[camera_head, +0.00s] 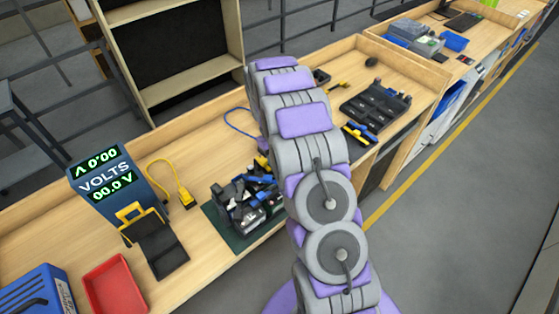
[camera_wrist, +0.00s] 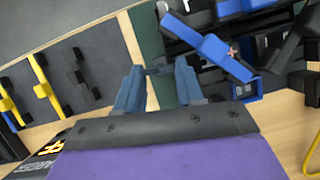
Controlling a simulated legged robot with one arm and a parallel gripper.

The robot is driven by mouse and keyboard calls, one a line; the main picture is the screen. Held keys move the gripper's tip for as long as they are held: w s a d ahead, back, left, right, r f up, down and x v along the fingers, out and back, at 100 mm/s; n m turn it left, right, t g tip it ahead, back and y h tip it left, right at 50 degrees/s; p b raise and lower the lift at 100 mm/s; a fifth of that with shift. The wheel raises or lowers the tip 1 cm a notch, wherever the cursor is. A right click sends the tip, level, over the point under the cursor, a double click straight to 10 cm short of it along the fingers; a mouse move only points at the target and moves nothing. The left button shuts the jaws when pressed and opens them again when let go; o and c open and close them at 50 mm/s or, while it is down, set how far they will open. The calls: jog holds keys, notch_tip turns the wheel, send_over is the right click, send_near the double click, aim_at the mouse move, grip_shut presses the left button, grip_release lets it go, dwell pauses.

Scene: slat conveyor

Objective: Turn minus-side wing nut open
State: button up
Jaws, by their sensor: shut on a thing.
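My gripper (camera_wrist: 158,72) has its two blue-grey fingers close around a small dark part, which fits the minus-side wing nut (camera_wrist: 158,69); its shape is mostly hidden between the fingertips. A black-and-blue device (camera_head: 246,205) sits on a dark green mat (camera_head: 238,243) on the bench. In the wrist view, a blue bar (camera_wrist: 208,42) with a small red mark lies right of the fingers, on the device. In the head view my arm covers the device's right side and hides the gripper.
Left of the device stand a volts display (camera_head: 98,175) reading zero, a yellow-and-black stand (camera_head: 155,240), a yellow connector (camera_head: 186,197) and a red tray (camera_head: 115,285). A black tool rack (camera_head: 375,105) lies right of my arm.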

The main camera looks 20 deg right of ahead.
jog(key=shift+s+a+n, duration=0.1)
jog(key=shift+n, duration=0.6)
jog(key=shift+h, duration=0.3)
jog(key=o, duration=1.1)
jog(key=shift+c, duration=0.2)
jog(key=v, duration=1.7)
jog(key=shift+r, duration=0.2)
